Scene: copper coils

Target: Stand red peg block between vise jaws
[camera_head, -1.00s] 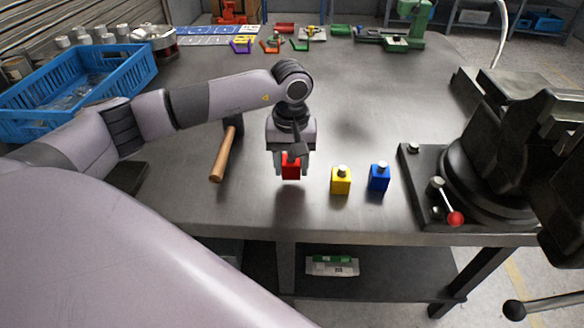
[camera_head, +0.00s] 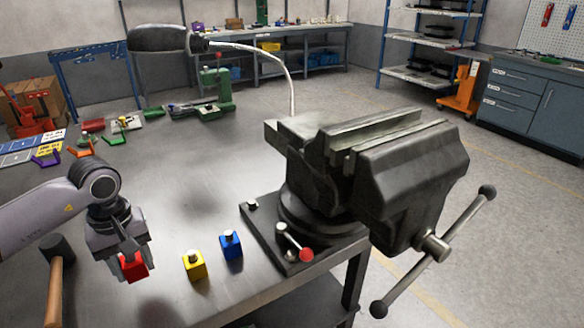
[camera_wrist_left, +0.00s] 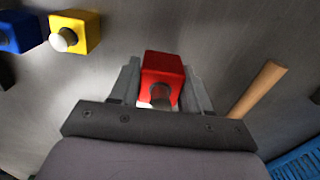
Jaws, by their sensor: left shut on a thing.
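The red peg block (camera_head: 133,267) is between the fingers of my left gripper (camera_head: 127,258), which is shut on it. In the left wrist view the red block (camera_wrist_left: 162,68) sits between the two grey fingers (camera_wrist_left: 160,85), its peg facing the camera. The block appears held above the table, to the left of the yellow block. The black vise (camera_head: 390,170) stands at the table's right edge, its jaws (camera_head: 375,135) parted by a narrow gap. The left gripper is well to the left of the vise and lower than its jaws. My right gripper is not in view.
A yellow peg block (camera_head: 194,265) and a blue peg block (camera_head: 231,244) stand between the left gripper and the vise. A hammer (camera_head: 56,285) lies at left. A lamp (camera_head: 160,40) and green machine (camera_head: 216,92) stand behind. The table's middle is clear.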

